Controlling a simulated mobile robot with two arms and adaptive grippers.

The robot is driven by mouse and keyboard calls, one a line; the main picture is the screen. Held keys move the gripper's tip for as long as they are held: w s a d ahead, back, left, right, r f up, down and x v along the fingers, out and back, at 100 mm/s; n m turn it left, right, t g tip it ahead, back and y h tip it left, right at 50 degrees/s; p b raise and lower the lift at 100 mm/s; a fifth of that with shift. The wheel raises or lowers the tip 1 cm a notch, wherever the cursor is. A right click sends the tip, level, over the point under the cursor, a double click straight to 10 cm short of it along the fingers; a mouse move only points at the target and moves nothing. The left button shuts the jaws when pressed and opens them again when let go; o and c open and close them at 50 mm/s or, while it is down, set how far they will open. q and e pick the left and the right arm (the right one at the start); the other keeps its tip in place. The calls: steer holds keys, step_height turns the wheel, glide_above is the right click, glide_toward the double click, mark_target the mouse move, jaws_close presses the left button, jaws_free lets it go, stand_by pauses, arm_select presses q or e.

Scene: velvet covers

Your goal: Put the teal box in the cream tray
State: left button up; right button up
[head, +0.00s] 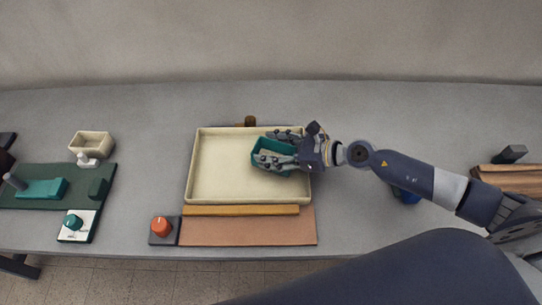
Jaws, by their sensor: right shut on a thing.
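The cream tray (220,180) lies on the grey table in the middle of the head view. The teal box (262,148) is over the right part of the tray. My right gripper (268,148) reaches in from the right and is shut on the teal box. Its fingers cover much of the box, so I cannot tell whether the box touches the tray floor. My left gripper does not show.
In front of the tray lie a yellow strip (240,210), a brown mat (255,232) and an orange knob (160,226) on a dark base. A small cream bin (92,143) and a green board (65,199) are at left. A blue object (409,197) sits partly under my right arm.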

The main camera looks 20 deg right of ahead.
steer(key=shift+f, duration=1)
steer(key=shift+f+b, duration=0.15)
steer(key=shift+b, duration=0.15)
steer(key=o, duration=1.1)
